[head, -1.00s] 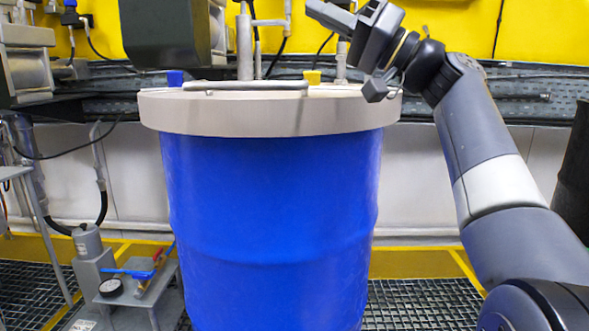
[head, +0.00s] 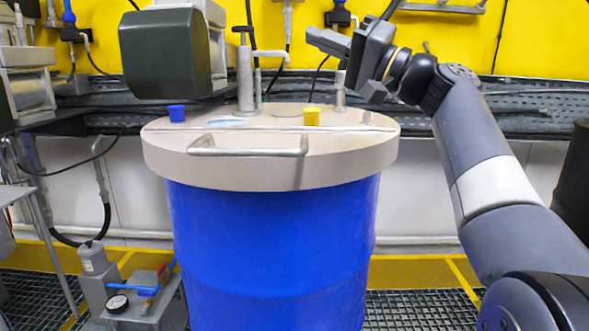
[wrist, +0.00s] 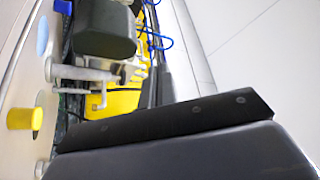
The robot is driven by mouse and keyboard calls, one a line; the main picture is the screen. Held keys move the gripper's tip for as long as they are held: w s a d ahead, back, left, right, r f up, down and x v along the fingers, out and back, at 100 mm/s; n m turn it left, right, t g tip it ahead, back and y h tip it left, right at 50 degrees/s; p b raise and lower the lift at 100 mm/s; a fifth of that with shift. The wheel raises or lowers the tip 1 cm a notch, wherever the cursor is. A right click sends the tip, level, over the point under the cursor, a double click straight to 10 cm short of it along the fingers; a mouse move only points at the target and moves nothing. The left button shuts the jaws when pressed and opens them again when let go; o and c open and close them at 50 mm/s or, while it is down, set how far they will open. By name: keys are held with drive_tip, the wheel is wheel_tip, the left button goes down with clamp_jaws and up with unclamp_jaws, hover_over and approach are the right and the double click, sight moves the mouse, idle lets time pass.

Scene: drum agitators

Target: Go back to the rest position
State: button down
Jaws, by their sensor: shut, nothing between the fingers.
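My gripper (head: 328,41) is at the upper right in the head view, above the right rear of the drum lid. It is shut and holds nothing. My arm rises from the lower right corner and bends left at the wrist. The blue drum (head: 270,250) stands upright in the middle, with a round beige lid (head: 270,172) on it. In the wrist view, a dark part of my gripper fills the lower right; the fingertips cannot be made out there.
The lid carries a blue cap (head: 177,113), a yellow cap (head: 312,117), a bar handle (head: 248,148) and upright pipes (head: 246,75). A dark green motor housing (head: 165,53) hangs over its left rear. A pump with a gauge (head: 117,302) stands on the grating at lower left.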

drive_tip(key=w+r+m+h+p, duration=0.3)
drive_tip(key=w+m+p, duration=0.3)
drive_tip(key=p, duration=1)
drive_tip(key=w+r, duration=0.1)
drive_tip(key=w, duration=0.2)
drive_tip(key=shift+d+t, duration=0.15)
drive_tip(key=shift+t, duration=0.25)
drive_tip(key=shift+f, duration=0.15)
